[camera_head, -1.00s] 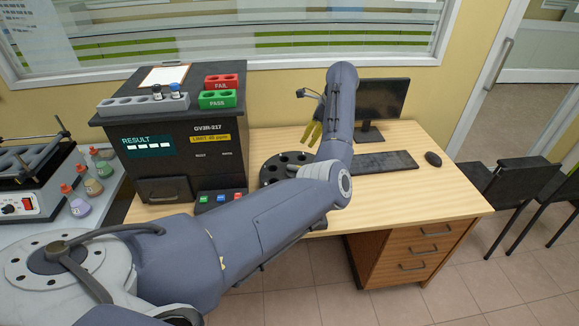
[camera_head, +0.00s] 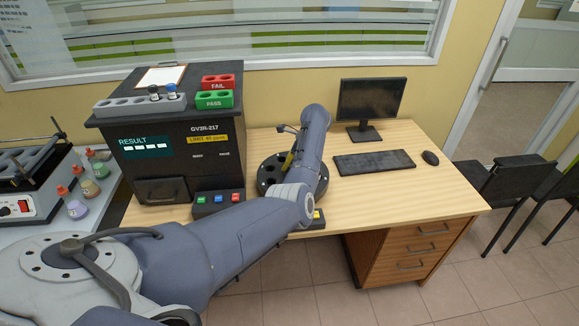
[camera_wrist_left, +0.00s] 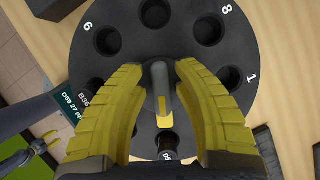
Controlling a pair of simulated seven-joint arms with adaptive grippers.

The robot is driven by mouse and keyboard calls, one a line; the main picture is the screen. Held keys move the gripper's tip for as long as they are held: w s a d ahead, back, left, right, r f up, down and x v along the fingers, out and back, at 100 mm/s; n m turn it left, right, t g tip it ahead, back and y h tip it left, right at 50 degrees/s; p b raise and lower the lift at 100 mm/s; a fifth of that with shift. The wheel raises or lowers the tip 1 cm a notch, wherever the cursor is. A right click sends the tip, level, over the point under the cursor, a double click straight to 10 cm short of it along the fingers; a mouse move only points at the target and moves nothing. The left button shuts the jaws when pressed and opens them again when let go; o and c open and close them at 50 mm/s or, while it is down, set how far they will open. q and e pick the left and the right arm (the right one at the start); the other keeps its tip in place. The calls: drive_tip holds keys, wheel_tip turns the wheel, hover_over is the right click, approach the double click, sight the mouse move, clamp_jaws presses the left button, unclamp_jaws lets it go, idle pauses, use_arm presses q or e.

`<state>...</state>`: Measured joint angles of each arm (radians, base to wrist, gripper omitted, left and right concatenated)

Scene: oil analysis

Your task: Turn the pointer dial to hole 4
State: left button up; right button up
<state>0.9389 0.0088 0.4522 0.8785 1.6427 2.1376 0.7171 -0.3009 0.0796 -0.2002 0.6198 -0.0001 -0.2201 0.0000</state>
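The dial (camera_wrist_left: 188,25) is a black disc with a ring of round holes; numbers 6, 8 and 1 are readable in the left wrist view. Its pointer (camera_wrist_left: 162,95) is a raised grey bar with a yellow end, aimed toward the bottom of that view. My left gripper (camera_wrist_left: 161,69) is open, its yellow fingers on either side of the pointer with gaps visible. In the head view the dial (camera_head: 265,177) is partly behind my left arm, and a finger of the left gripper (camera_head: 288,160) shows. A yellow shape at the wrist view's left edge may be my right gripper (camera_wrist_left: 30,152).
A black analyser (camera_head: 205,160) stands left of the dial, with a coloured button box (camera_head: 217,204) in front. A small box with a yellow top (camera_head: 318,219) sits at the desk's front edge. A keyboard (camera_head: 374,162) and monitor (camera_head: 370,100) are on the right.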

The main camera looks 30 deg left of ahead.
use_arm(q)
drive_tip(key=shift+a+f, duration=0.15)
drive_tip(key=shift+f, duration=0.25)
drive_tip(key=shift+o, duration=0.2)
clamp_jaws()
drive_tip(key=shift+m, duration=0.3)
drive_tip(key=m, duration=0.1)
drive_tip(key=m+t, duration=0.1)
drive_tip(key=m, duration=0.1)
drive_tip(key=m+t, duration=0.1)
drive_tip(key=shift+w, duration=0.25)
drive_tip(key=shift+w+m+t, duration=0.2)
drive_tip(key=shift+m+t, duration=0.4)
drive_tip(key=shift+m, duration=1.4)
